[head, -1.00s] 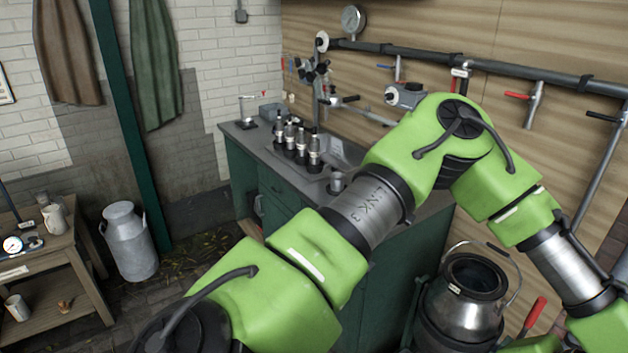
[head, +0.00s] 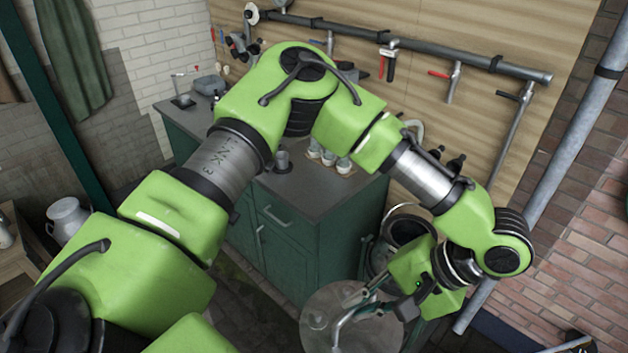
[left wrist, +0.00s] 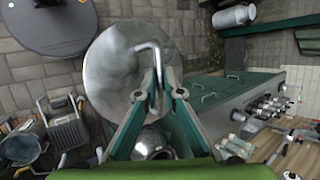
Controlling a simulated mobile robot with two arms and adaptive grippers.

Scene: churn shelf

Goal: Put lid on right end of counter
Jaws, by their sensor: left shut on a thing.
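The lid (head: 322,312) is a round, grey metal disc with a bent bar handle. My left gripper (head: 372,302) is shut on this handle and holds the lid in the air, in front of the counter and near the churn. The left wrist view shows the lid (left wrist: 112,62) beyond the fingers (left wrist: 158,88). The counter (head: 310,195) is a green cabinet with a grey top; my left arm hides part of it. Its right end holds a few small white-and-grey cups (head: 328,158) on a board. My right gripper is not in view.
An open metal churn (head: 405,228) stands right of the counter, partly behind my arm. A pipe with hanging tools (head: 400,42) runs along the wall. A milk can (head: 66,217) stands at the left.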

